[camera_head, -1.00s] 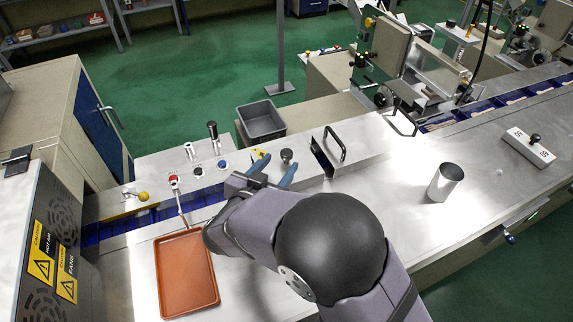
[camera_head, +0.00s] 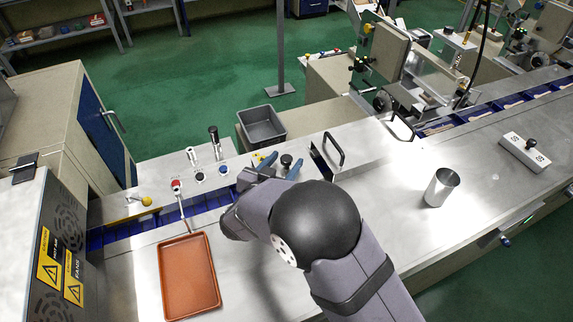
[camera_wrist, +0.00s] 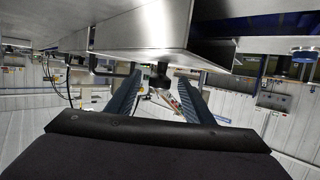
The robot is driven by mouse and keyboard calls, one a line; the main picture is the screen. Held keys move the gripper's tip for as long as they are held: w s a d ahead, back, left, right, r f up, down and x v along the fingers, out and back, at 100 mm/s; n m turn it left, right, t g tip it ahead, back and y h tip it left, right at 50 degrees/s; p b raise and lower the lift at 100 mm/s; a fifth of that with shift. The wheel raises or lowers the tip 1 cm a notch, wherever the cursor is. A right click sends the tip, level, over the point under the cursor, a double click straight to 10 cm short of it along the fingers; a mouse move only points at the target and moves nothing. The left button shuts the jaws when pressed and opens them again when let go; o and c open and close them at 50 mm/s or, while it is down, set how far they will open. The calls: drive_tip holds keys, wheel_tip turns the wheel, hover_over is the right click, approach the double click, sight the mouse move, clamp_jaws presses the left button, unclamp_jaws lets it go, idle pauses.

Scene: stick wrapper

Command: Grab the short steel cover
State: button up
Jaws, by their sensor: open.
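A steel cover (camera_head: 365,149) with a black bar handle (camera_head: 333,150) sits over the conveyor line right of my gripper. A steel box-like body, apparently this cover, fills the top of the wrist view (camera_wrist: 145,32). My gripper (camera_head: 281,164) is open and empty, its two blue fingers apart beside the cover's left end. In the wrist view my gripper (camera_wrist: 159,80) has its fingers spread below the steel body, with a black knob (camera_wrist: 160,74) seen between them. The exact gap to the cover cannot be told.
A brown tray (camera_head: 189,275) lies at left near switches and levers (camera_head: 205,165). A grey bin (camera_head: 261,124) stands behind. A steel cup (camera_head: 441,187) and a knobbed plate (camera_head: 526,152) are on the right. Steel table is clear around the cup.

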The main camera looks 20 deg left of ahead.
drive_tip(key=shift+x, duration=0.8)
clamp_jaws()
drive_tip(key=shift+r, duration=0.15)
drive_tip(key=shift+r, duration=0.1)
drive_tip(key=shift+w+a+r, duration=0.1)
drive_tip(key=shift+r, duration=0.3)
wheel_tip(320, 180, up, 9)
drive_tip(key=shift+r+b, duration=0.1)
drive_tip(key=shift+b, duration=0.65)
